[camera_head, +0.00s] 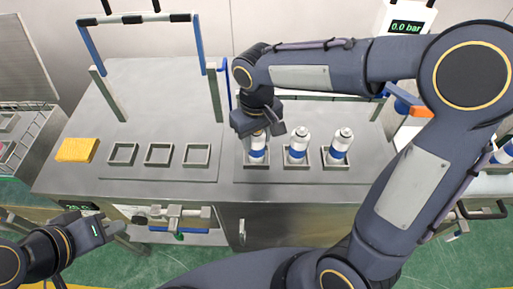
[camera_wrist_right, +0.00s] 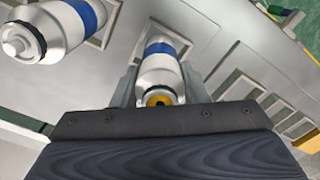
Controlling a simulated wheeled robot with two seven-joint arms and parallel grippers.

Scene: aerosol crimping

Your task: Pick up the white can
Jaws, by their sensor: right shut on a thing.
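Three white cans with blue bands stand in square holders on the right part of the steel table. My right gripper (camera_head: 266,129) is at the leftmost white can (camera_head: 257,153), coming down from above. In the right wrist view this can (camera_wrist_right: 160,72) sits between the two fingers, and the gripper (camera_wrist_right: 160,88) is shut on it. The can's lower end still appears to be in its holder. The middle can (camera_head: 297,150) and the right can (camera_head: 338,149) stand free. My left gripper (camera_head: 108,230) is at the lower left, away from the cans; its fingers are too small to judge.
Three empty square holders (camera_head: 158,154) lie left of the cans on the steel table (camera_head: 160,90). A yellow sponge-like block (camera_head: 77,150) is at the left. A display (camera_head: 407,27) reads 0.0 bar.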

